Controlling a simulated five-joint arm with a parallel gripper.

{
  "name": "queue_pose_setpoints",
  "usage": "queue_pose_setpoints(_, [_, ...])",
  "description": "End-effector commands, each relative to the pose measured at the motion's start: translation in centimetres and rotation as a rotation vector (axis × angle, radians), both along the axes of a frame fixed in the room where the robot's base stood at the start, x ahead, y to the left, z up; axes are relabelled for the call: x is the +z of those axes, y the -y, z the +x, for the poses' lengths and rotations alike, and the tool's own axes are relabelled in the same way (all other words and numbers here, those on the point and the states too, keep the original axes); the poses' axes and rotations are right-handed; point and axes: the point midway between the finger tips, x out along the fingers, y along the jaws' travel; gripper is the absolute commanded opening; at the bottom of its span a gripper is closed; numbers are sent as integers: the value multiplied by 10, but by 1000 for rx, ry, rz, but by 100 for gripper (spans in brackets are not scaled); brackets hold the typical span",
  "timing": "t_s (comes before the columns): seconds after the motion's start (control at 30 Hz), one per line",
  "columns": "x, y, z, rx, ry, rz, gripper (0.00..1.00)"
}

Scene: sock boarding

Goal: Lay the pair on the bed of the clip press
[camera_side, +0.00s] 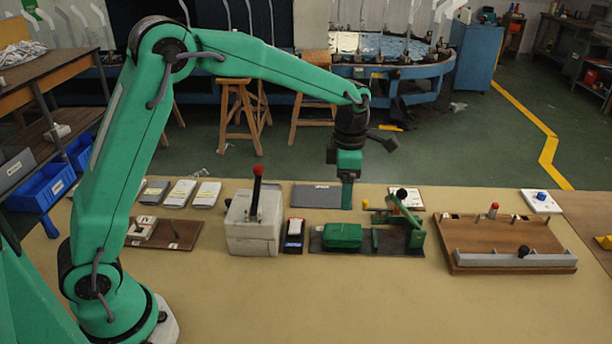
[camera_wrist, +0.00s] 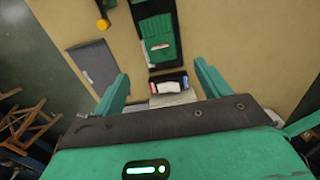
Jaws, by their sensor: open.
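My gripper (camera_side: 347,203) is open and empty, pointing down above the bench by the right edge of a grey mat; its two fingers stand apart in the wrist view (camera_wrist: 160,86). A green lever press (camera_side: 398,228) with a black knob stands on a dark base (camera_side: 378,247), right of and nearer the camera than my gripper. A green block-like piece (camera_side: 343,236) lies on the left of that base. From above it looks ribbed (camera_wrist: 153,28), with a small red-and-white mark. I cannot tell whether it is the pair or the bed. No separate pair is clearly visible.
A pale box (camera_side: 252,235) with a red-knobbed lever and a small dark tray (camera_side: 293,249) stand left of the press. The grey mat (camera_side: 314,196) looks bare. A wooden board with a metal rail (camera_side: 515,258) lies right. The front bench is clear.

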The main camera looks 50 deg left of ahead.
Motion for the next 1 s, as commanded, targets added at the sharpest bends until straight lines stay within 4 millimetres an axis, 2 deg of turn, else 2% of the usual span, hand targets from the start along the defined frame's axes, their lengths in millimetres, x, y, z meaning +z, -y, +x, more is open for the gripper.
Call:
queue_pose_setpoints(0.37, [0,0,0,-3,1,-1,76])
queue_pose_setpoints(0.57, [11,-3,-7,-70,17,-1,76])
queue_pose_setpoints(0.77, [36,-12,-26,-265,62,1,76])
queue_pose_setpoints(1.0, [72,-25,-64,-603,132,27,76])
